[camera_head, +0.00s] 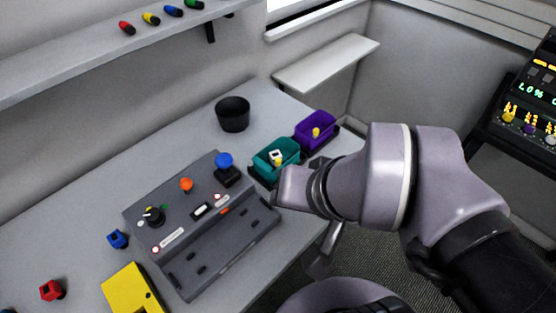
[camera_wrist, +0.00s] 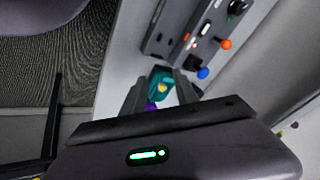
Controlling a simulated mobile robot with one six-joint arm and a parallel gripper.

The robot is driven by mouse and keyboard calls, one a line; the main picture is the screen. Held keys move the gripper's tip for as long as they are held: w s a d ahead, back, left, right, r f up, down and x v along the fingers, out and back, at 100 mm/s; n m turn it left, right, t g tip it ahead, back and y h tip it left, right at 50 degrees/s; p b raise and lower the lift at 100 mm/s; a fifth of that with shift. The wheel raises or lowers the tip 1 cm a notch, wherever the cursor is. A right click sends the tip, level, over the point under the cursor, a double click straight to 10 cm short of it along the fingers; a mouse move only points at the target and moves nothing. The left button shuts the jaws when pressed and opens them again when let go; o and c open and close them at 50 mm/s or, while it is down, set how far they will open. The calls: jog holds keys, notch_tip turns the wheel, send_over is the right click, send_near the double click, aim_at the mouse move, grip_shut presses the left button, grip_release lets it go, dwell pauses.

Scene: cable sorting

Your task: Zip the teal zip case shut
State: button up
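The teal zip case (camera_head: 263,167) sits near the right front of the workbench and looks open at the top. A small white-and-yellow piece (camera_head: 277,157) shows inside it. My wrist hangs just in front of the case and hides its near right side in the head view. In the wrist view my gripper (camera_wrist: 161,82) has its two fingers apart, with the teal case (camera_wrist: 157,74) and a yellow spot (camera_wrist: 162,88) visible between them. The fingers look empty. Whether they touch the case, and where its zip pull is, I cannot tell.
An open purple case (camera_head: 311,136) with a yellow piece stands right behind the teal one. A grey control panel (camera_head: 225,235) with knobs lies to the left. A black cup (camera_head: 233,115) stands behind, and a yellow box (camera_head: 131,290) lies at the front left.

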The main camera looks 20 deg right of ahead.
aim_at(278, 159)
jog(key=w+d+r+m+g+p, duration=0.2)
jog(key=w+r+m+p, duration=0.35)
jog(key=r+p, duration=0.2)
jog(key=w+d+f+m+g+y+p, duration=0.1)
jog(key=w+d+m+p, duration=0.3)
jog(key=w+m+p, duration=0.15)
jog(key=w+d+f+m+g+y+p, duration=0.1)
jog(key=w+d+f+m+g+p, duration=0.1)
jog(key=w+d+m+p, duration=0.4)
jog(key=b+x, duration=0.2)
jog(key=x, duration=0.4)
jog(key=w+a+b+x, duration=0.1)
jog(key=b+x, duration=0.1)
jog(key=x, duration=0.4)
jog(key=a+b+x, duration=0.1)
jog(key=b+x, duration=0.1)
jog(key=x, duration=0.5)
jog(key=shift+w+r+b, duration=0.15)
jog(key=shift+r+b, duration=0.15)
jog(key=shift+b, duration=0.1)
grip_shut()
